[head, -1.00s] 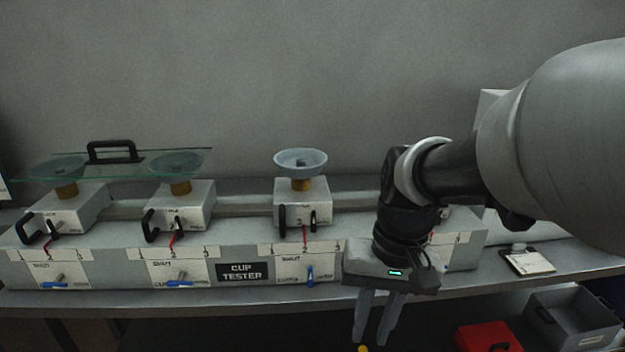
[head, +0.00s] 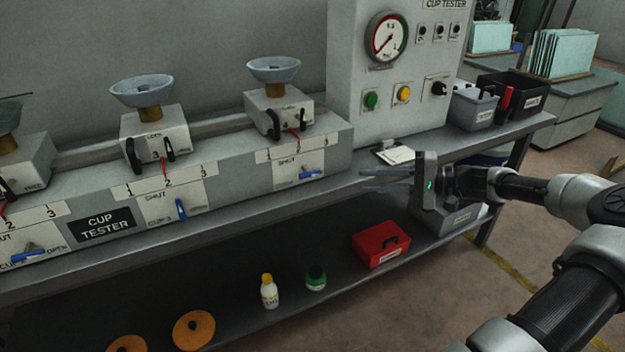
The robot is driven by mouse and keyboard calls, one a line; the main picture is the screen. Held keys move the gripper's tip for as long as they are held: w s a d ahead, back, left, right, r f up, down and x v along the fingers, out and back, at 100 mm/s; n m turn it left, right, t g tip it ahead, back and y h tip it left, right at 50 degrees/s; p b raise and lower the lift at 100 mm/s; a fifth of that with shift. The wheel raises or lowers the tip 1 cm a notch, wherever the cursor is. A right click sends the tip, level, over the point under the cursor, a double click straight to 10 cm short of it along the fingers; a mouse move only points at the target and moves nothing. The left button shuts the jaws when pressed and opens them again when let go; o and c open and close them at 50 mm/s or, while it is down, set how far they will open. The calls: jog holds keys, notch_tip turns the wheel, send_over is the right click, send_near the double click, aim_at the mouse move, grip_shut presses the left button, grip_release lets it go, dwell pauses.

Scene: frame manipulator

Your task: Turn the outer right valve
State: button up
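The outer right valve (head: 311,173) has a blue handle, lying roughly sideways on a white plate marked "SHUT". It is on the front face of the grey cup tester bench unit, at its right end. The neighbouring valve (head: 181,210) has its blue handle upright. A further valve (head: 27,255) at the left has its handle roughly sideways. My gripper (head: 366,180) is right of the outer right valve, with its fingers pointing left toward it. The two fingers are apart with nothing visible between them. The gripper does not touch the valve.
A control box (head: 400,85) with a gauge and buttons stands behind. A clipboard (head: 395,154) lies on the bench near my gripper. On the lower shelf are a red box (head: 381,245), a white bottle (head: 269,291), a green-labelled jar (head: 316,279) and orange discs (head: 193,330).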

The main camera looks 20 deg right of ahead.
aim_at(313, 174)
jog(key=b+x, duration=0.1)
jog(key=x, duration=0.4)
jog(key=b+x, duration=0.1)
jog(key=x, duration=0.5)
jog(key=b+x, duration=0.1)
jog(key=x, duration=0.4)
jog(key=shift+w+d+r, duration=0.15)
jog(key=shift+w, duration=0.4)
jog(key=shift+t, duration=0.3)
grip_shut()
